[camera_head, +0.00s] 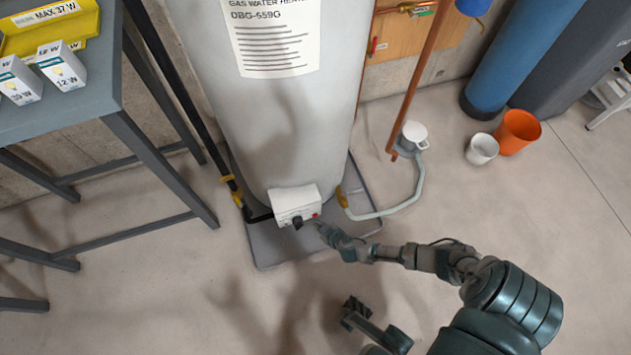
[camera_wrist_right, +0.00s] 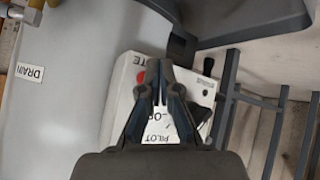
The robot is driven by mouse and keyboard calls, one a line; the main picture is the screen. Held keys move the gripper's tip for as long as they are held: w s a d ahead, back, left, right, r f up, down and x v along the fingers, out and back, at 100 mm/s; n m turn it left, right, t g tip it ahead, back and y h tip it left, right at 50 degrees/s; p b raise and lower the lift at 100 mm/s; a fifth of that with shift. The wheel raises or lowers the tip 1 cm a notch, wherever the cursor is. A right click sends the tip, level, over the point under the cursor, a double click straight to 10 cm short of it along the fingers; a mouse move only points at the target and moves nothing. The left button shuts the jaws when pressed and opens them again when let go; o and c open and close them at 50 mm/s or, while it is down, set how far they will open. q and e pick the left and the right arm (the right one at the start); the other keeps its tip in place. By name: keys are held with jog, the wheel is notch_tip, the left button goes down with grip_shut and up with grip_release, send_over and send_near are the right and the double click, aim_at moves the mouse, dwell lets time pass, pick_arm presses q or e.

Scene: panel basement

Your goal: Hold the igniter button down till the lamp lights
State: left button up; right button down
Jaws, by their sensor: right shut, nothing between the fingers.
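The white control box (camera_head: 294,203) sits low on the front of the white water heater. It carries a small red button (camera_head: 315,216) at its right and a black knob (camera_head: 297,222) below. My right gripper (camera_head: 324,230) is shut and empty, its tips just right of and below the box. In the right wrist view the shut fingertips (camera_wrist_right: 160,68) lie over the face of the box, and the red button (camera_wrist_right: 140,77) shows close beside them. I cannot tell whether they touch. The fingers hide part of the labels. I cannot make out a lit lamp.
The heater (camera_head: 270,120) stands on a grey tray (camera_head: 270,255). A black pipe (camera_head: 205,140) and a grey table (camera_head: 90,100) are left. Open floor lies in front.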

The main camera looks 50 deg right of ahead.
jog(key=shift+w, duration=0.1)
dwell(0.7)
jog(key=shift+w+d+r, duration=0.1)
jog(key=shift+w+d, duration=0.1)
jog(key=shift+w, duration=0.05)
jog(key=shift+w+d, duration=0.25)
jog(key=shift+w, duration=0.15)
dwell(2.0)
jog(key=shift+s, duration=0.1)
dwell(1.5)
jog(key=shift+s+a, duration=0.45)
jog(key=shift+s, duration=0.2)
jog(key=shift+s+a, duration=0.1)
jog(key=shift+s+a+p, duration=0.1)
jog(key=shift+s+a, duration=0.3)
jog(key=shift+s, duration=0.3)
jog(key=shift+s+a+p, duration=0.15)
jog(key=shift+s+a, duration=0.3)
jog(key=shift+s, duration=0.2)
jog(key=shift+s+a+p, duration=0.1)
jog(key=shift+s+a, duration=0.3)
jog(key=shift+s, duration=0.3)
